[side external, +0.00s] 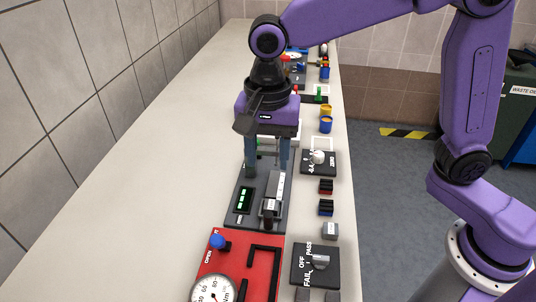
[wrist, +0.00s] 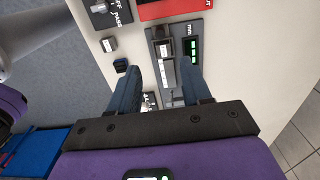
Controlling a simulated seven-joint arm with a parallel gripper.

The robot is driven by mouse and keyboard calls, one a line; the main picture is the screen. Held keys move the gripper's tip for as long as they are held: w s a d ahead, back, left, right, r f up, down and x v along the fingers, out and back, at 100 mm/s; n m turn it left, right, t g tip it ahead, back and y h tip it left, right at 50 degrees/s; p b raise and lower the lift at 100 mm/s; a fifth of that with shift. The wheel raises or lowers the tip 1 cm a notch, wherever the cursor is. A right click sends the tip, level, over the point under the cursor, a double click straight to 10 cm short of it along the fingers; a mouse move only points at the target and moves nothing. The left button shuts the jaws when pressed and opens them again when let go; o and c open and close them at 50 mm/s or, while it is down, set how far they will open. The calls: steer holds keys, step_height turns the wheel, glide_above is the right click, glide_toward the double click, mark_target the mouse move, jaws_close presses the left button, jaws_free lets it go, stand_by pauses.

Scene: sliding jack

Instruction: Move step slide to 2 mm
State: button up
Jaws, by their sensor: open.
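The slide unit is a dark grey plate (side external: 239,220) with a lit green display (side external: 244,200) and a raised grey slide (side external: 275,188) along its right side. The display's reading is too small to tell. In the wrist view the slide (wrist: 167,72) and display (wrist: 191,50) lie beyond my fingers. My gripper (side external: 268,170) is open above the far end of the unit, its two fingers apart and pointing down. In the wrist view my gripper (wrist: 160,75) has nothing held between its fingers, which partly hide the plate. I cannot tell whether they touch anything.
A red panel (side external: 213,263) with a dial gauge (side external: 212,291) and blue knob (side external: 217,241) stands nearer the camera. A switch plate (side external: 315,262), small blocks and a ZERO knob plate (side external: 319,163) line the right edge. The bench's left side (side external: 130,200) is clear.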

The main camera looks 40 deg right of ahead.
step_height(320, 180, up, 7)
stand_by(0.7)
steer(key=shift+r, duration=0.1)
steer(key=s+d+f+n, duration=0.6)
steer(key=s+d+n, duration=0.3)
steer(key=d+n, duration=0.1)
steer(key=s+d+f+n, duration=0.6)
steer(key=s+d+n, duration=0.3)
steer(key=d+n, duration=0.2)
steer(key=shift+s+d+n, duration=0.15)
steer(key=shift+s+n, duration=0.15)
steer(key=shift+s, duration=0.05)
